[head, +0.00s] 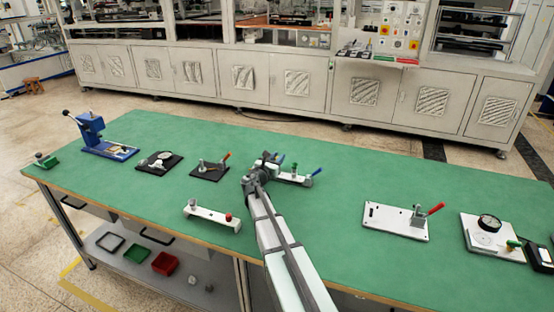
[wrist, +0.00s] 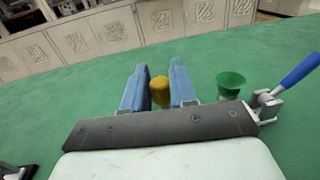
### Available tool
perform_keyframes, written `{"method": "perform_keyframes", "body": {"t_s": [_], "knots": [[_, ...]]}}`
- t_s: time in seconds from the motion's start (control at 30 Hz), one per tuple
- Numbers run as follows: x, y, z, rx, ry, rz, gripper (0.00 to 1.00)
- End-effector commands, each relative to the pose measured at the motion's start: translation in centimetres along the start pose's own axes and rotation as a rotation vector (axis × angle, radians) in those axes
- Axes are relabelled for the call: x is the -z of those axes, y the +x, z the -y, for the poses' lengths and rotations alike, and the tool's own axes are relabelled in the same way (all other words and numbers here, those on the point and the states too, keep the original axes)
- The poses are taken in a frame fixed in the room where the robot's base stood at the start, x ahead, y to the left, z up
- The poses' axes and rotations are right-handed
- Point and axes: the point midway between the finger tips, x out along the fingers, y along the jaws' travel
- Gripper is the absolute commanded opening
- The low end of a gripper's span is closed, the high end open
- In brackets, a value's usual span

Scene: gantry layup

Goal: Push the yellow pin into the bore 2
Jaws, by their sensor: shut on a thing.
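In the wrist view my gripper (wrist: 158,85) has two blue fingers, shut on the yellow pin (wrist: 159,92). The pin's rounded yellow top shows between them; its lower end is hidden. In the head view my gripper (head: 268,164) is over the left part of a light fixture (head: 288,179) on the green table and hides much of it. The fixture carries a clamp with a blue handle (head: 314,172), also in the wrist view (wrist: 299,71) at the right. A green funnel-shaped part (wrist: 231,83) is right of the fingers. I cannot make out bore 2.
On the green table (head: 150,205), a white bar with a red knob (head: 205,215) lies left of my arm. Two black plates (head: 160,162) and a blue press (head: 92,133) stand farther left. A white red-handled clamp plate (head: 395,222) and a gauge plate (head: 490,237) stand right.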

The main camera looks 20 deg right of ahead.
Motion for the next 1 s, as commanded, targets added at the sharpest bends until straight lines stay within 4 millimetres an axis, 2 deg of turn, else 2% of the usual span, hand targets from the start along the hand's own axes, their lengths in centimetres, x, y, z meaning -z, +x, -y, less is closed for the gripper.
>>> {"method": "perform_keyframes", "body": {"t_s": [1.0], "knots": [[1.4, 0.0, 0.0, 0.000, 0.000, 0.000, 0.00]]}}
